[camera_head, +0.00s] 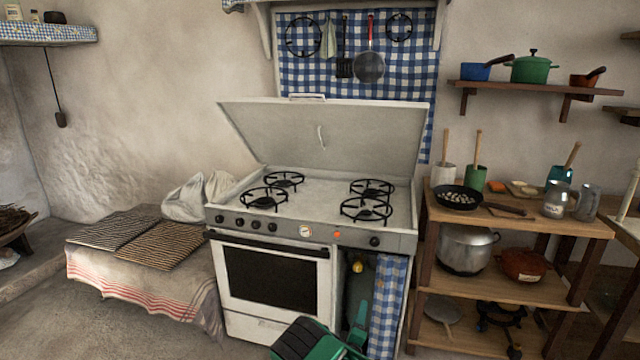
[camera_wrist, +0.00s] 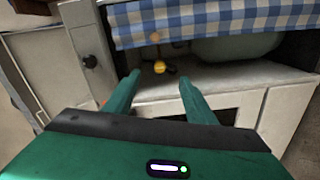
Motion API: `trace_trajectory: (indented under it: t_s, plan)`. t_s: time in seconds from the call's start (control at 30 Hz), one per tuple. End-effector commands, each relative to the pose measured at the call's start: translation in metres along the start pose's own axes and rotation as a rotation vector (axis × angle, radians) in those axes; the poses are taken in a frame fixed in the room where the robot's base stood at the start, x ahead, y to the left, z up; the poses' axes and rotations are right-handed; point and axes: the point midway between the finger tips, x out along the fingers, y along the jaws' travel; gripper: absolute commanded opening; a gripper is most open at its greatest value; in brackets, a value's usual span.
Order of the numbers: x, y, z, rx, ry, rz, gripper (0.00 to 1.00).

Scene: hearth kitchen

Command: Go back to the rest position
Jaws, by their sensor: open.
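My gripper (camera_wrist: 160,82) is open and empty in the wrist view, with its two green fingers spread apart. They point toward the open compartment under the stove. In the head view my green and black gripper (camera_head: 352,330) is low in front of the white stove (camera_head: 240,325), at the bottom edge of the picture. A small yellow part (camera_wrist: 159,67) shows beyond the fingertips in the wrist view and inside the compartment in the head view (camera_head: 357,266). I cannot tell the exact distance from the fingertips to it.
A blue checked curtain (camera_head: 388,300) hangs at the compartment's right side. The stove lid (camera_head: 325,135) is up. A wooden shelf unit (camera_head: 480,285) with pots stands right of the stove. A cloth-covered bench (camera_head: 140,285) is at left. Floor (camera_head: 110,325) is clear at lower left.

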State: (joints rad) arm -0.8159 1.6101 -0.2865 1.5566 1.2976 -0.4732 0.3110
Motion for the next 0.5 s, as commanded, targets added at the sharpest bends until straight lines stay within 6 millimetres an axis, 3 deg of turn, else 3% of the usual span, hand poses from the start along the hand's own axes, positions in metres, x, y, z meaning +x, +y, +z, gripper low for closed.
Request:
trace_trajectory:
  t_s: [0.03, 0.27, 0.5]
  plan:
    - [0.007, 0.013, 0.003, 0.013, -0.026, 0.009, 0.5]
    - [0.021, 0.044, 0.015, 0.059, -0.117, 0.013, 0.5]
    - [0.037, 0.09, 0.044, 0.123, -0.257, 0.02, 0.5]
